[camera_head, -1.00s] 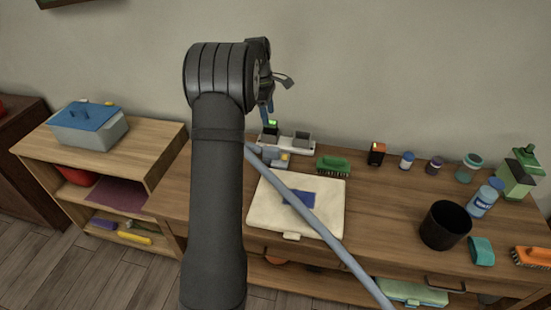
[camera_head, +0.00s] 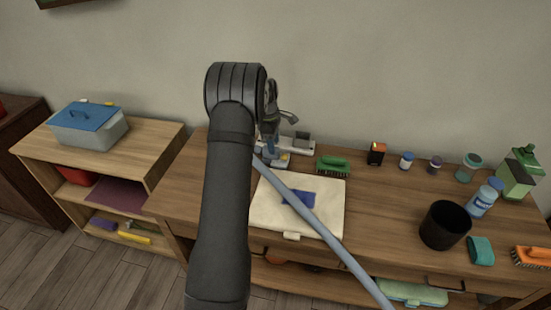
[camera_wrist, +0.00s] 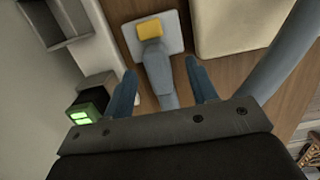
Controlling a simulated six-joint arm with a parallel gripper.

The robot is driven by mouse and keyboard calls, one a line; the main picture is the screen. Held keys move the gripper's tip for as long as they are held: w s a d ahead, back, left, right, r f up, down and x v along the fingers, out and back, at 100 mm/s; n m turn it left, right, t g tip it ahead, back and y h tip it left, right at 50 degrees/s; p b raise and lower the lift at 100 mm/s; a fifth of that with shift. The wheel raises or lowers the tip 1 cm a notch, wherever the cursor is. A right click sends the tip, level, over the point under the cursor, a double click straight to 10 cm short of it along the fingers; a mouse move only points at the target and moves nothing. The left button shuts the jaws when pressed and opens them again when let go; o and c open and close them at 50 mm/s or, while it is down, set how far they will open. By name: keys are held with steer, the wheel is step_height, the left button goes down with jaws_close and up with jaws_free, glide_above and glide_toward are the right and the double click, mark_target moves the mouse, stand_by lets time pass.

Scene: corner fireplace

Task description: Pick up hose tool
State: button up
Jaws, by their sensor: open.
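The hose tool (camera_wrist: 158,75) is a blue-grey piece in the wrist view, with a yellow block (camera_wrist: 150,29) at its far end over a pale grey square plate (camera_wrist: 173,28). My gripper (camera_wrist: 161,66) is open, with one blue finger on each side of the tool's body. I cannot tell how far above it the fingers are. In the head view my gripper (camera_head: 270,135) is over the back left of the bench. The tool (camera_head: 283,161) is partly hidden there by my arm. A long blue-grey hose (camera_head: 325,229) runs from near it across the bench.
A cream case (camera_head: 262,212) with a blue cloth (camera_head: 297,198) lies under the hose. A green brush (camera_head: 333,165) is right of the tool. A black device with green lights (camera_wrist: 88,110) stands close to the left finger. The wall is just behind.

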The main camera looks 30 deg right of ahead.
mark_target(276, 148)
steer(key=f, duration=0.4)
steer(key=shift+d+f, duration=0.3)
steer(key=shift+d, duration=0.1)
jaws_close()
steer(key=shift+r, duration=0.6)
steer(key=r, duration=0.2)
steer(key=s+r, duration=0.1)
steer(key=shift+d+r, duration=0.25)
steer(key=shift+r, duration=0.1)
steer(key=s+d+r, duration=0.3)
steer(key=s+r, duration=0.3)
steer(key=s, duration=0.4)
steer(key=shift+d, duration=0.25)
